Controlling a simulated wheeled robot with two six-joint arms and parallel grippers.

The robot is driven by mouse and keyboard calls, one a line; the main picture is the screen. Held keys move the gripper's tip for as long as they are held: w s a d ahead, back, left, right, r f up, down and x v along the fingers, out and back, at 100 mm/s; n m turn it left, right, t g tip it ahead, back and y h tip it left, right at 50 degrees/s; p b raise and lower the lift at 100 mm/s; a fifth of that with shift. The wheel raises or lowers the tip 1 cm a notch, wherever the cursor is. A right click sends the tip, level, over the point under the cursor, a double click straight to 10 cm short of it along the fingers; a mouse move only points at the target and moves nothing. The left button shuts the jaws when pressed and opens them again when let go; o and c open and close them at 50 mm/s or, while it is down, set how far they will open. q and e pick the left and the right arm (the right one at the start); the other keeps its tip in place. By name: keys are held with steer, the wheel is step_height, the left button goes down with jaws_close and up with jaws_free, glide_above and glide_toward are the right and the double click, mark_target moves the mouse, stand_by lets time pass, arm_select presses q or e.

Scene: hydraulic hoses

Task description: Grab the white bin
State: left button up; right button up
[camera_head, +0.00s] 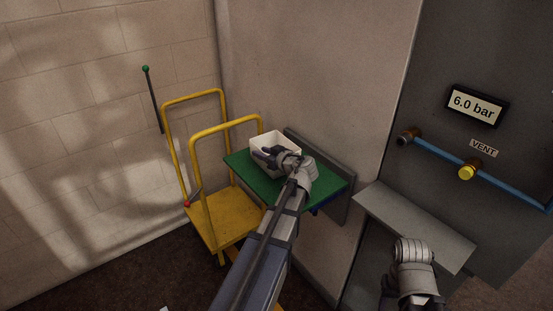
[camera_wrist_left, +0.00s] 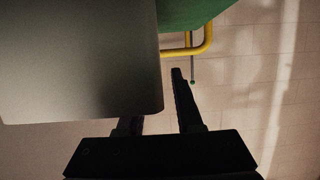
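The white bin (camera_head: 272,138) is an open-topped box on a green shelf (camera_head: 245,170) in the head view. My left gripper (camera_head: 262,156) reaches over the bin, with its fingers at the bin's near side and opening. In the left wrist view a large grey-white wall, seemingly the bin (camera_wrist_left: 80,60), fills the upper left. It hides much of one finger of my left gripper (camera_wrist_left: 160,105). The other finger shows clear of the wall's edge, and a gap lies between the fingers. My right gripper (camera_head: 410,303) is at the bottom right of the head view, away from the bin; its fingers are unclear.
A yellow cart (camera_head: 225,217) stands left of the shelf. A grey wall panel (camera_head: 340,185) backs the shelf.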

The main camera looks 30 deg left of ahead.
arm_select(q)
jaws_close()
stand_by(1.2)
